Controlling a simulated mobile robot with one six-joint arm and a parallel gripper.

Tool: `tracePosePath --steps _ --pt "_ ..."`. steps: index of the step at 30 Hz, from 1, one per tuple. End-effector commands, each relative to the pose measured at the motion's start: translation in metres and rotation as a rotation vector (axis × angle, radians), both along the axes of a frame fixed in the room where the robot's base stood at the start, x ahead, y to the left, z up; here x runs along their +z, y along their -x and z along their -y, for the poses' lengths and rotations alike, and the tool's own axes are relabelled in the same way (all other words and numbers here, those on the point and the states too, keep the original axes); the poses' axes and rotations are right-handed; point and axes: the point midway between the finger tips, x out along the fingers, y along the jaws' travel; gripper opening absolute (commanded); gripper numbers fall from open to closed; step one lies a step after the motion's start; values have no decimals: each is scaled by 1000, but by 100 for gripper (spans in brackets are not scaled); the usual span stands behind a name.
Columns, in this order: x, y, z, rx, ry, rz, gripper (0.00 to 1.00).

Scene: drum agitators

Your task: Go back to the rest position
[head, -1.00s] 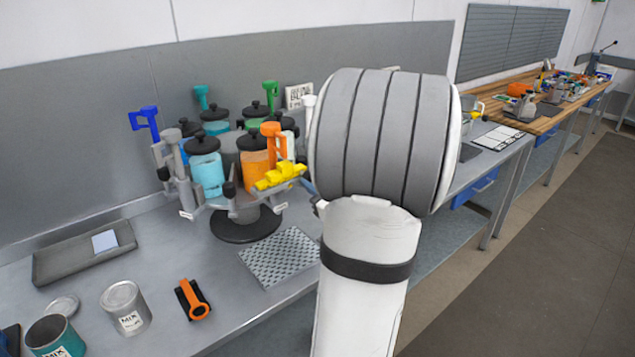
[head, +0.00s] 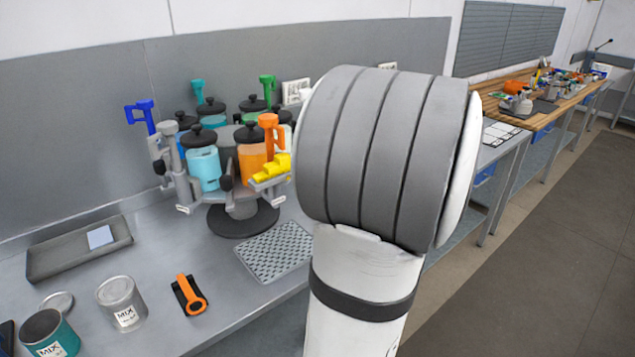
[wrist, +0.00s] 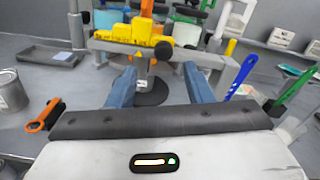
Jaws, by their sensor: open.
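My gripper (wrist: 157,70) shows in the wrist view with two blue fingers spread apart and nothing between them. In the head view it is hidden behind my large grey and white arm link. Beyond the fingers in the wrist view is the drum agitator's grey frame with a yellow stepped block (wrist: 134,31) on it. The fingers appear clear of it. In the head view the agitator station (head: 240,221) stands on a round black base and carries teal, orange and other jars with black lids. Blue, teal, green and orange handles stick up around it.
A perforated grey mat (head: 272,252) lies in front of the station. An orange-handled tool (head: 190,295), a closed MIX can (head: 121,302), an open teal can (head: 50,335) and a shallow grey tray (head: 80,250) are on the bench. A wall panel stands behind.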

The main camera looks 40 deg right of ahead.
Motion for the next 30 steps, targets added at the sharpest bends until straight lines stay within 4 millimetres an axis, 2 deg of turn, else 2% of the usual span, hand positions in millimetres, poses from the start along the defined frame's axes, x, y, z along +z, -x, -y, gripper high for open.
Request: tracePosePath --steps 3,7,27,29,30 --pt "0 13 0 -2 0 1 46" --pt "0 18 -1 -1 0 0 46" --pt "0 18 -1 0 0 0 46" --pt "-1 8 -21 67 32 -31 46" --pt "-2 1 -37 123 60 -57 46"
